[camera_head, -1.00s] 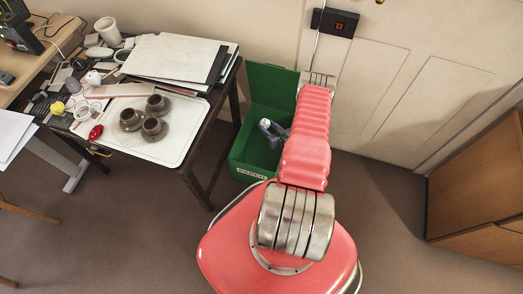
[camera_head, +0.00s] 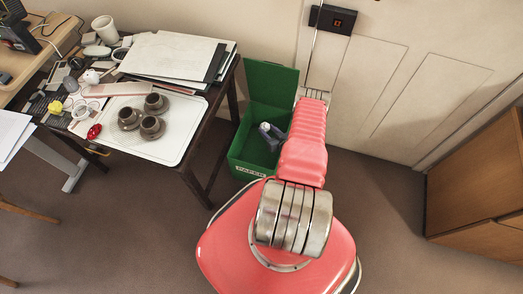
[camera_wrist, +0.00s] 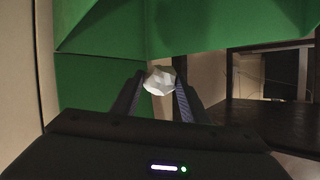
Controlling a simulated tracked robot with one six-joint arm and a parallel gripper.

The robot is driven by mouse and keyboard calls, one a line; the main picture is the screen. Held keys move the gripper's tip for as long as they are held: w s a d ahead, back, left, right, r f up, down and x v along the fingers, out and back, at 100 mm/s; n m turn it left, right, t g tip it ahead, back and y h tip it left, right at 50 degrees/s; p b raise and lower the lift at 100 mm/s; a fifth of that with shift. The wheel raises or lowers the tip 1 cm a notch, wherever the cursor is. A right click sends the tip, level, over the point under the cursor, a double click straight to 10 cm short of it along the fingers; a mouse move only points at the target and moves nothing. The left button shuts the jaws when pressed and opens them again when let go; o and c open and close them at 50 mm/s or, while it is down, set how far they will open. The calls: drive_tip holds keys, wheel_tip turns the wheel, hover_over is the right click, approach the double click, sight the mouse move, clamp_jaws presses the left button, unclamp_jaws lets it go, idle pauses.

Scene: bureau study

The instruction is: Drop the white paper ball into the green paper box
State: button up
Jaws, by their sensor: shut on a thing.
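The white paper ball (camera_wrist: 160,80) is held between the two dark fingers of my gripper (camera_wrist: 157,98) in the wrist view. In the head view the ball (camera_head: 265,127) is a small white spot at the tip of my gripper (camera_head: 268,130), over the opening of the green paper box. The green paper box (camera_head: 248,160) stands on the floor with its lid raised at the back and a "PAPER" label on its front. Its green surfaces (camera_wrist: 190,25) fill the top of the wrist view. My red arm hides the box's right side.
A desk stands left of the box, with a white tray (camera_head: 180,150) bearing brown cups, and a stack of folders (camera_head: 165,58). A door (camera_head: 400,80) is behind. A wooden cabinet (camera_head: 480,190) is at right. Carpet is clear in front.

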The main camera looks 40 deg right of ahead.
drive_tip(key=shift+f, duration=0.25)
drive_tip(key=o, duration=1.1)
drive_tip(key=v, duration=1.3)
drive_tip(key=shift+s+a+r, duration=0.1)
drive_tip(key=shift+s+a, duration=0.05)
drive_tip(key=shift+s, duration=0.25)
